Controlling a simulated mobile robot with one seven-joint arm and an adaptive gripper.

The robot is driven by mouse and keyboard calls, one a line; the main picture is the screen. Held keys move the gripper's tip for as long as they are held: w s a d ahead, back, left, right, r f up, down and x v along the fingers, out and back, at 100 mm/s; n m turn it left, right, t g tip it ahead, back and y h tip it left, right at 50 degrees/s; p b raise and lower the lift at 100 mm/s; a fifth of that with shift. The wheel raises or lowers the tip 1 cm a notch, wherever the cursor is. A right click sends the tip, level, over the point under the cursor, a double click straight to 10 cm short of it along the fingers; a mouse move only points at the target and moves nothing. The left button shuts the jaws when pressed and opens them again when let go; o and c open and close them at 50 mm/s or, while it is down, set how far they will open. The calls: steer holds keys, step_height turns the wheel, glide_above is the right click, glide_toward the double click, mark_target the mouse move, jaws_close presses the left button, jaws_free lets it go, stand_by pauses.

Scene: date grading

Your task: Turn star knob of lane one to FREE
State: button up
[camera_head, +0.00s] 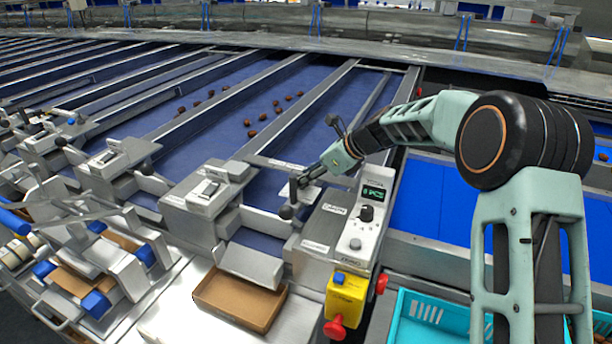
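My gripper (308,178) is at the front end of the nearest lane, beside an upright metal post with a dark round knob (287,212) at its foot. Its fingers are small here; I cannot tell whether they touch the post or are open or shut. A black knob (366,212) sits on the grey control panel (345,232) below a green-lit display (373,194), to the right of and below my gripper. I cannot tell which knob is the star knob. No FREE marking is readable; part of the post top is hidden by my gripper.
A yellow box (345,297) with a red button (335,328) stands below the panel. An open cardboard box (220,316) sits at the lane's outlet. A turquoise crate (455,309) is at lower right. Dark dates (251,133) lie on the blue lanes between metal rails.

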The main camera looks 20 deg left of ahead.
steer(key=c, duration=0.9)
